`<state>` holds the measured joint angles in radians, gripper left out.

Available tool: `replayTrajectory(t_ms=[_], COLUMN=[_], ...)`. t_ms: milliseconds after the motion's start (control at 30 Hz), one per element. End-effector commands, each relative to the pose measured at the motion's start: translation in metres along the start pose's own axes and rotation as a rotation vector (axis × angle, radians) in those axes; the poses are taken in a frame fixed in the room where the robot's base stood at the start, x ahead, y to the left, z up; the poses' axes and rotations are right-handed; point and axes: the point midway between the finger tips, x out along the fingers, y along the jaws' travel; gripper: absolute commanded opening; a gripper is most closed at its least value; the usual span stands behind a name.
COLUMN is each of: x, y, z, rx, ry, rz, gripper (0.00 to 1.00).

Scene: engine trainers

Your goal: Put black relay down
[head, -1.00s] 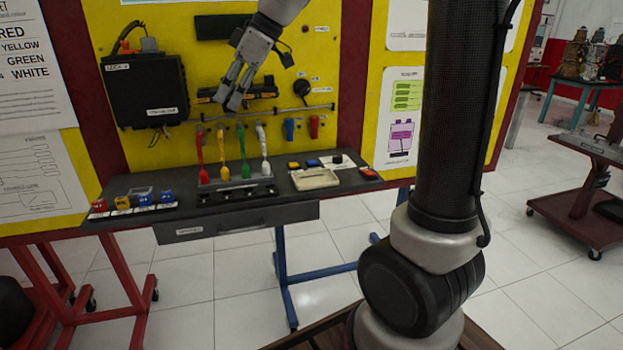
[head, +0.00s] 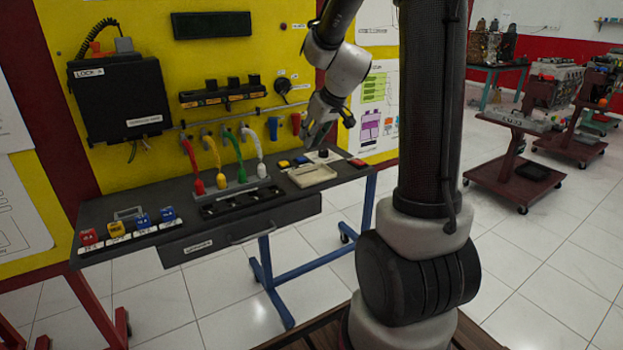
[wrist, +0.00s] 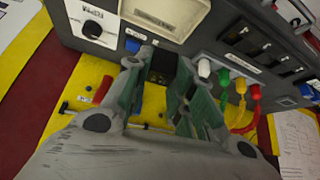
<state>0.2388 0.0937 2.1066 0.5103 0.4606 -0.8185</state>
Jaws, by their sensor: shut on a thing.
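My gripper (head: 317,138) is above the right part of the grey bench, close to the beige tray (head: 312,176). In the wrist view my gripper (wrist: 162,72) is shut on a small dark thing, the black relay (wrist: 162,62), seen between the fingertips. In the head view the relay is not clearly visible. The tray also shows in the wrist view (wrist: 166,12), just beyond the fingertips. I cannot tell whether the relay touches the bench.
A black knob (wrist: 92,29) on a white plate is beside the tray. Coloured cables (head: 228,160) rise from the bench to the yellow panel (head: 140,30). Blue, yellow and red blocks (head: 116,229) sit at the bench's left end. A rack (head: 222,96) with black blocks hangs on the panel.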

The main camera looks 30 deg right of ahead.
Motion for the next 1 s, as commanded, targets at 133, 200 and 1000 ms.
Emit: replayTrajectory(t_ms=[133,200,1000], x=[0.002,0.002,0.077], y=[0.008,0.011,0.016], z=[-0.006,-0.009,0.034], rx=[0.052,0.072,0.122], ry=[0.0,0.0,-0.003], rz=[0.035,0.046,0.075], gripper=[0.06,0.06,0.06])
